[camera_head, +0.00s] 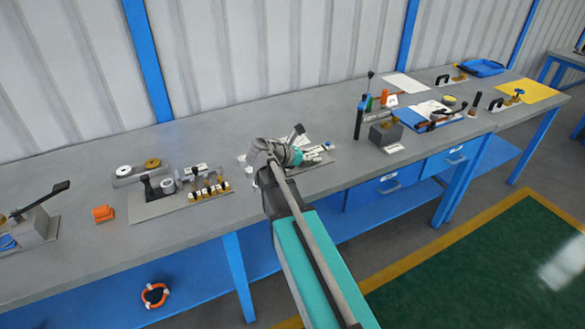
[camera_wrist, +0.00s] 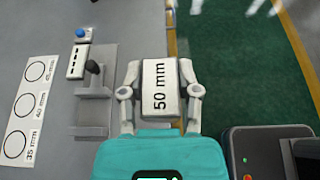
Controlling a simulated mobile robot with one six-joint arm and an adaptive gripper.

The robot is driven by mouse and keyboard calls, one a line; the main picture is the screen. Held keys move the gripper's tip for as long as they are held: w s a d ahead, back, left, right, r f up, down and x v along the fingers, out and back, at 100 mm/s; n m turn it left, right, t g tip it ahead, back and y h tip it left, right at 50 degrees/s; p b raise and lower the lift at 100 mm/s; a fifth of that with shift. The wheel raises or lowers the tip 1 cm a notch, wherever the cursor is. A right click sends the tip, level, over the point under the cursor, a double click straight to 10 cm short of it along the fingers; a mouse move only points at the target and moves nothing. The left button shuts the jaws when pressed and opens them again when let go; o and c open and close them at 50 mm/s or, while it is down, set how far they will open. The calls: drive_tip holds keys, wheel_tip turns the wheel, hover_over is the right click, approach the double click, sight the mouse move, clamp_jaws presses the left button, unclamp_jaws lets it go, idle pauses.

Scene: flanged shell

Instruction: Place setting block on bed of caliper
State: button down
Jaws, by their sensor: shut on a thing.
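The setting block (camera_wrist: 159,92) is a pale block marked "50 mm" in the wrist view. My gripper (camera_wrist: 160,68) is shut on it, one finger on each side. The block is over the table's front edge, right of a grey fixture (camera_wrist: 95,108) with a black lever and a blue knob, which looks like the caliper. The block appears apart from the fixture; its height above it I cannot tell. In the head view my gripper (camera_head: 285,155) is over the middle of the bench, and the block is hidden there by my arm.
A white card (camera_wrist: 28,108) with circles marked 35, 40 and 45 mm lies left of the fixture. In the head view a plate with small gauges (camera_head: 190,198) sits left on the bench (camera_head: 100,250), an orange block (camera_head: 103,214) beside it. A dark grey box (camera_head: 386,133) stands right.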

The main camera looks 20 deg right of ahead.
drive_tip(key=shift+a+r+p, duration=0.25)
drive_tip(key=shift+r+p, duration=0.05)
drive_tip(key=shift+r, duration=0.1)
drive_tip(key=shift+w+d+f+b, duration=0.15)
drive_tip(key=shift+w+f+b, duration=1.35)
drive_tip(key=shift+w, duration=0.7)
drive_tip(key=shift+w+d+f+b, duration=0.2)
drive_tip(key=shift+w+f+b, duration=1.35)
drive_tip(key=shift+w, duration=0.6)
drive_tip(key=shift+w+d+f+b, duration=0.15)
drive_tip(key=shift+w+f+b, duration=1.35)
drive_tip(key=shift+w, duration=0.7)
drive_tip(key=shift+w+f+b, duration=0.45)
drive_tip(key=shift+f+b, duration=1.55)
drive_tip(key=shift+b, duration=0.05)
